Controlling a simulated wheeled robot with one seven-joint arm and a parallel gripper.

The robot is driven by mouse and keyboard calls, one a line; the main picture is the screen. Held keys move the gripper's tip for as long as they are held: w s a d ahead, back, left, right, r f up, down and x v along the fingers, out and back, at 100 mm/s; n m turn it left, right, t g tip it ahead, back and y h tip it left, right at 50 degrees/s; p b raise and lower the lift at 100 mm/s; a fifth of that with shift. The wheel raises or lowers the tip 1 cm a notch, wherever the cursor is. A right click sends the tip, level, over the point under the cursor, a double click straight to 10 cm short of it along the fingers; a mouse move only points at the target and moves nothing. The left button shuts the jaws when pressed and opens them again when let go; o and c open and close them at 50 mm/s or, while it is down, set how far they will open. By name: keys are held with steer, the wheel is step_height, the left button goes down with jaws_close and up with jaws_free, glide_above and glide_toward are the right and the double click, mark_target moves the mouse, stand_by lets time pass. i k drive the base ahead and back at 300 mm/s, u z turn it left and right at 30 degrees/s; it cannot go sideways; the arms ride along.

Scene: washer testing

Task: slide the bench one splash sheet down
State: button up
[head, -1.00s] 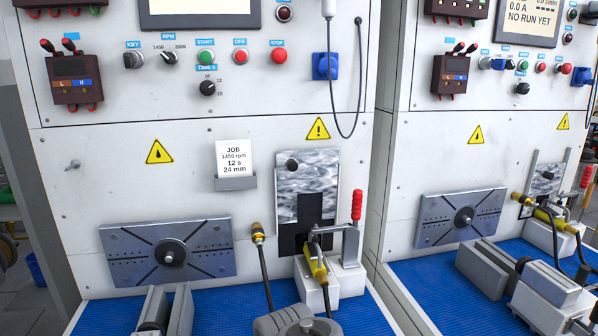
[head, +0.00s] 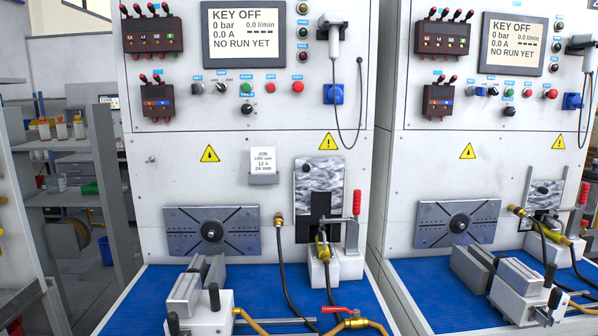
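The splash sheet (head: 318,178) of the left bench is a mottled grey metal plate, upright against the white front panel. It has a dark round knob (head: 306,167) near its top and a black cutout at its lower part. Its lower end is partly hidden by a red-handled clamp (head: 356,204) and a brass-coloured fitting (head: 322,246). A similar sheet (head: 546,192) on the right bench sits lower between two upright rails. My gripper is not in view. No label in view says which bench is bench one.
A slotted metal plate (head: 211,231) is left of the sheet, with a hose (head: 282,262) between them. A vise (head: 203,300) and a red-handled valve (head: 338,310) stand in front on the blue mat (head: 140,305). A job card (head: 262,160) is above.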

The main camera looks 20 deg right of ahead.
mark_target(306, 167)
steer(key=u, duration=0.95)
steer(key=i, duration=0.7)
steer(key=z, duration=0.95)
